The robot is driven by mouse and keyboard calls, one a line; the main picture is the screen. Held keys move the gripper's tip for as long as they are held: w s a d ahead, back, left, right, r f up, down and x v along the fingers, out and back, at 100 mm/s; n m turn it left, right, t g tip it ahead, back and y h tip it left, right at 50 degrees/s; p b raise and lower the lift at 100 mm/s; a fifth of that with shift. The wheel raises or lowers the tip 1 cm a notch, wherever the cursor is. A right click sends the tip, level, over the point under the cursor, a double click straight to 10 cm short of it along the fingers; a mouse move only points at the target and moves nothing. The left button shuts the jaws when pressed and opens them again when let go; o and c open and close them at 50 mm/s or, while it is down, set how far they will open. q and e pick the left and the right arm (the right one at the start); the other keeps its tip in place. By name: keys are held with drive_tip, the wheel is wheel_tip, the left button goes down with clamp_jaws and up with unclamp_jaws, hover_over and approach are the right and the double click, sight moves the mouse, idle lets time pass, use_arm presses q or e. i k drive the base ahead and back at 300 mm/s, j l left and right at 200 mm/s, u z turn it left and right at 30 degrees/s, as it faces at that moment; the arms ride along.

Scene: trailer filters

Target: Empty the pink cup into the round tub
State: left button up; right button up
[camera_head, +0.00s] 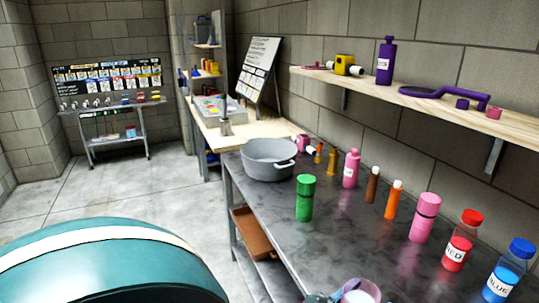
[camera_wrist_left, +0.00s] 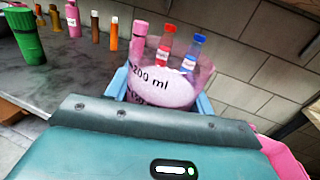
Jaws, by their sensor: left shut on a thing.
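The pink cup (camera_wrist_left: 165,84) is see-through, marked "200 ml", and holds a pale pink-white content. In the left wrist view it sits between the light-blue fingers of my left gripper (camera_wrist_left: 162,96), which is shut on it. In the head view only the top of the cup (camera_head: 358,292) shows at the bottom edge, above the near part of the dark worktop. The round tub (camera_head: 268,160) is a grey, pot-like vessel with side handles. It stands at the far left end of the dark worktop, well away from the cup. Its inside bottom is hidden. My right gripper is not in view.
A green bottle (camera_head: 305,198) stands between cup and tub. Along the wall side stand a pink bottle (camera_head: 350,168), an orange tube (camera_head: 393,200), a pink tube (camera_head: 425,217), a red bottle (camera_head: 461,240) and a blue bottle (camera_head: 509,270). A wooden shelf (camera_head: 440,105) overhangs.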

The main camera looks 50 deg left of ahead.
sight(268, 159)
drive_tip(key=j+z, duration=0.1)
drive_tip(key=j, duration=0.45)
drive_tip(key=j+z, duration=0.1)
drive_tip(key=j, duration=0.4)
drive_tip(key=j+z, duration=0.1)
drive_tip(key=j, duration=0.45)
drive_tip(key=k+j+z, duration=0.1)
drive_tip(key=j, duration=0.4)
drive_tip(key=j+z, duration=0.1)
drive_tip(key=j, duration=0.45)
drive_tip(key=k+j+z, duration=0.15)
drive_tip(key=j, duration=0.35)
drive_tip(key=k+j+z, duration=0.1)
drive_tip(key=j, duration=0.4)
drive_tip(key=k+j+z, duration=0.1)
drive_tip(key=j, duration=0.4)
drive_tip(key=k, duration=0.05)
